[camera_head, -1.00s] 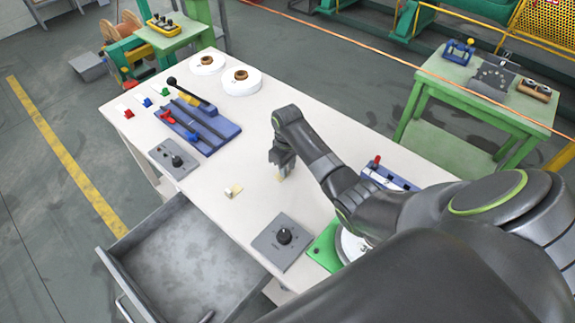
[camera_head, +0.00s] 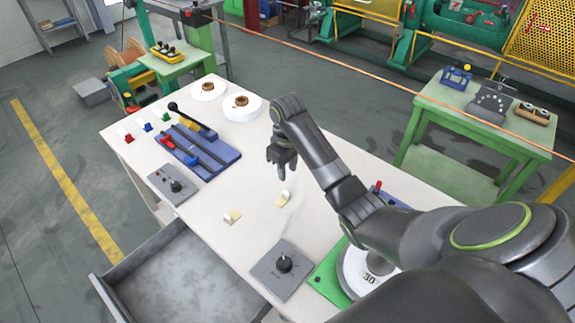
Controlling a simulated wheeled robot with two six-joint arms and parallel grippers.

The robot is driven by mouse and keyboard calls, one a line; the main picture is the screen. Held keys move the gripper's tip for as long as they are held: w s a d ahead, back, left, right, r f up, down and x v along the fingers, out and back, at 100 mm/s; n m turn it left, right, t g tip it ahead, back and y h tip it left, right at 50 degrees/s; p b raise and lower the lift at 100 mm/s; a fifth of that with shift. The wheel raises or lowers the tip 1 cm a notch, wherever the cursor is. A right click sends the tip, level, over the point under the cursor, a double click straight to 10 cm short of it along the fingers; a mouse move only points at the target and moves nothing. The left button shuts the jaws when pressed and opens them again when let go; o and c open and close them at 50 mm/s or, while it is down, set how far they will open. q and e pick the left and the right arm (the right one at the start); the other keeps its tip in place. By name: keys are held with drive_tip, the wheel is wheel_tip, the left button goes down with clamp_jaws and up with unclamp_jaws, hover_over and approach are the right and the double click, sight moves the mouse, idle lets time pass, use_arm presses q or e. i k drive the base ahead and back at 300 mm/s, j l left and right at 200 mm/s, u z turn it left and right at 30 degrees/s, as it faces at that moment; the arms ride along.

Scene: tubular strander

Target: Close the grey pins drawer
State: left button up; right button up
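A grey drawer (camera_head: 101,284) stands pulled out from the near left side of the white table (camera_head: 222,258), at the lower left. The visible part of its inside is bare. Its near part and handle are cut off by the picture's bottom edge. My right gripper (camera_head: 279,172) is open and empty above the middle of the table, pointing down, well away from the drawer. A small beige-and-white piece (camera_head: 284,199) lies on the table just below it. My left gripper is not in view.
A similar beige piece (camera_head: 232,217) lies nearer the drawer. Grey knob panels (camera_head: 270,275) (camera_head: 161,189), a blue tool tray (camera_head: 221,158) and white spools (camera_head: 241,107) are on the table. A green plate (camera_head: 327,284) with a round weight is beside my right arm. Floor left of the drawer is clear.

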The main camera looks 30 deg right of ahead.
sight(175, 277)
drive_tip(key=k+j, duration=1.05)
drive_tip(key=k, duration=0.3)
